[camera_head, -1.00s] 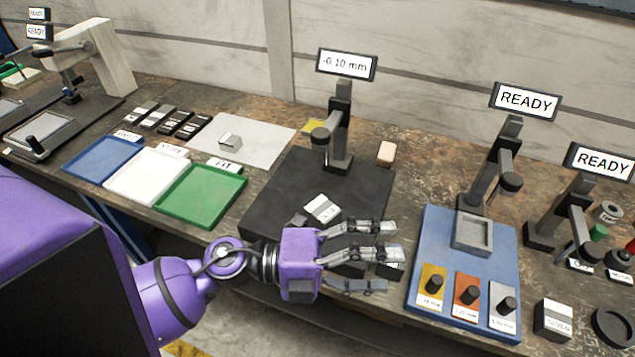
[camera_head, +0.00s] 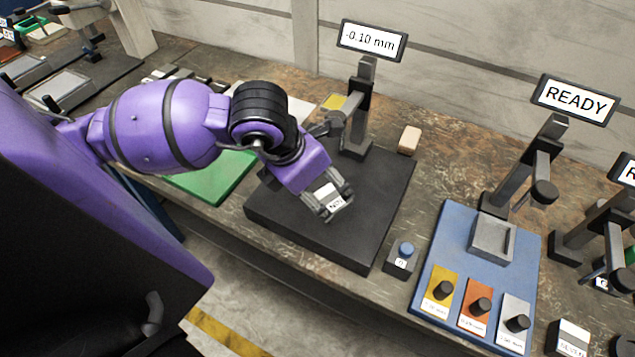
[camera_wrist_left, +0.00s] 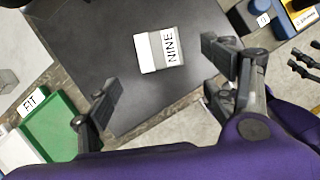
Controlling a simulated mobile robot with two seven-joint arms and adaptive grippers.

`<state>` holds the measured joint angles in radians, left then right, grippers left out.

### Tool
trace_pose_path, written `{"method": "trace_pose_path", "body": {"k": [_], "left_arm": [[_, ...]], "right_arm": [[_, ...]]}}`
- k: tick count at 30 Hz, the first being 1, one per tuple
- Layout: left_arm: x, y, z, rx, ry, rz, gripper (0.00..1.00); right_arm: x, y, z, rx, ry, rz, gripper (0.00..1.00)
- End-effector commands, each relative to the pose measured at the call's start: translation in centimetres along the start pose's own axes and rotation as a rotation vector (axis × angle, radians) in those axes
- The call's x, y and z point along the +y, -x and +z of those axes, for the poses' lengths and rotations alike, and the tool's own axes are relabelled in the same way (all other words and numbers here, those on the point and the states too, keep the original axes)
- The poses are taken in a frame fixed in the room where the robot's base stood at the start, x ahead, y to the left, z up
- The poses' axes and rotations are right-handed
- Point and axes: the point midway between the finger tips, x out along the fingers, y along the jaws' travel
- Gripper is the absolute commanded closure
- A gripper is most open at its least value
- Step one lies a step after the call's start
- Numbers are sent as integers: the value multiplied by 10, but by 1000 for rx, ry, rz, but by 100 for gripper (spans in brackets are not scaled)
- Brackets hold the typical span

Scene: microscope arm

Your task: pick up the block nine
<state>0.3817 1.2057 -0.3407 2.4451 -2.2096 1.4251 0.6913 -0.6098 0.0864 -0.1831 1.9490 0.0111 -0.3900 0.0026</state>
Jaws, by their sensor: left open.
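Block nine (camera_head: 335,204) is a small white and grey block labelled NINE. It lies on the black base plate of the stand with the -0.10 mm display. It also shows in the left wrist view (camera_wrist_left: 158,50), with its label at its right end. My left gripper (camera_head: 328,203) is open above the plate, its fingers at either side of the block in the head view. In the left wrist view the open fingers (camera_wrist_left: 160,75) stand wide apart, with the block beyond them and clear of both. Dark finger-like parts (camera_wrist_left: 305,65) at the right edge may be my right gripper; their state is unclear.
The stand's upright (camera_head: 357,110) rises just behind the block. A small box with a blue button (camera_head: 402,257) sits right of the plate. A blue board (camera_head: 440,240) with knobbed cards stands further right. A green tray (camera_head: 215,178) is partly hidden behind my left arm.

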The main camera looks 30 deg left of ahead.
Motion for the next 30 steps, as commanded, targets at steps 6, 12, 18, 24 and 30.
{"method": "trace_pose_path", "body": {"k": [6,12,18,24,30], "left_arm": [[-1,-24,0,2,3,-4,23],[-1,-55,-1,2,1,-3,23],[-1,-74,0,1,2,-3,23],[-1,-78,0,1,0,-2,23],[-1,-77,0,1,0,-2,29]], "right_arm": [[3,-1,0,0,12,-1,43],[2,-5,-6,12,13,-3,43],[0,-6,-10,19,8,-3,43],[-1,-5,-9,17,0,-2,43],[-1,-4,-5,10,-3,0,43]]}}
